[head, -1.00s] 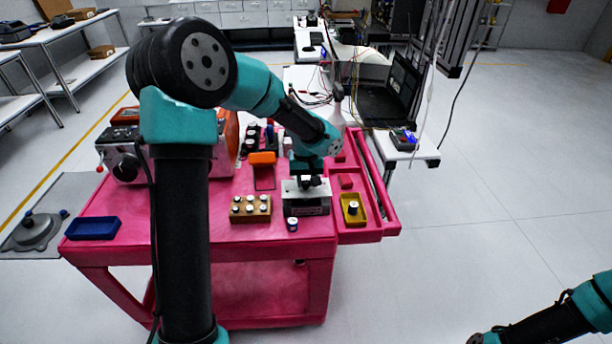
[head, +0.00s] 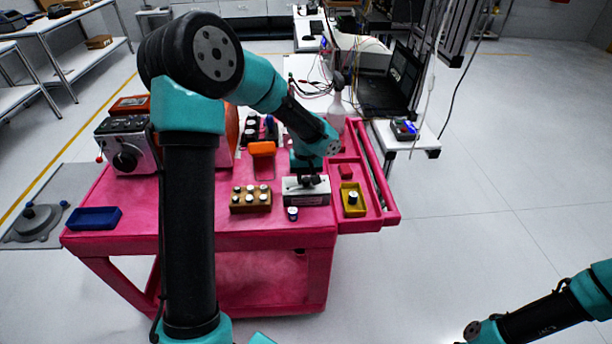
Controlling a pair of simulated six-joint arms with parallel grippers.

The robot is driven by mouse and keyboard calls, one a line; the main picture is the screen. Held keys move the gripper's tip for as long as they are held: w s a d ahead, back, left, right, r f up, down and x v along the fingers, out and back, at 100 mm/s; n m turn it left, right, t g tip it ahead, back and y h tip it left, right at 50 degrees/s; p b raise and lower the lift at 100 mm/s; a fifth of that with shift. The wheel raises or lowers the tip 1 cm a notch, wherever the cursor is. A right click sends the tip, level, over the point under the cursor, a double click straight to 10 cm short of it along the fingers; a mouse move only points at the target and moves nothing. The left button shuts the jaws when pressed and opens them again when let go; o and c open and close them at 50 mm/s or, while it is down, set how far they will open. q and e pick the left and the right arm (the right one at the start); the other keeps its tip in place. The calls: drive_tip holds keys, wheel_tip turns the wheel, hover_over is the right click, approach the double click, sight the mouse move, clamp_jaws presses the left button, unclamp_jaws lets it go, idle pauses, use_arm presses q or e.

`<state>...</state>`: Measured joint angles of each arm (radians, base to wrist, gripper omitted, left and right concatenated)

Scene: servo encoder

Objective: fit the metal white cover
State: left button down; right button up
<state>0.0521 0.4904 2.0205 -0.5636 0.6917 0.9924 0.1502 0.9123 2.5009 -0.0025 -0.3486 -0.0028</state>
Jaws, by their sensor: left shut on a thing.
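My left gripper (head: 311,181) points down at the grey metal block fixture (head: 306,195) on the pink cart, at its top. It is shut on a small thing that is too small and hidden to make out. A wooden block (head: 251,203) left of the fixture holds several small white-topped parts, in two rows. A small white-topped, dark-sided cylinder (head: 292,213) stands on the cart in front of the fixture. I cannot tell which piece is the metal white cover. My right arm comes in at the lower right, with its gripper not in view.
A yellow tray (head: 361,207) with one small round part sits in the cart's right side bin, near a red block (head: 346,171). A blue tray (head: 93,218) lies at the left edge. A grey machine (head: 124,146) and an orange-topped stand (head: 263,149) are behind.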

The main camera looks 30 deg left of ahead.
use_arm(q)
drive_tip(key=shift+f, duration=0.2)
idle(0.6)
drive_tip(key=c, duration=0.8)
unclamp_jaws()
drive_tip(key=shift+c, duration=0.2)
drive_tip(key=shift+c, duration=0.2)
drive_tip(key=shift+r, duration=0.1)
drive_tip(key=shift+r, duration=1.15)
drive_tip(key=shift+r, duration=0.1)
drive_tip(key=shift+r, duration=2.4)
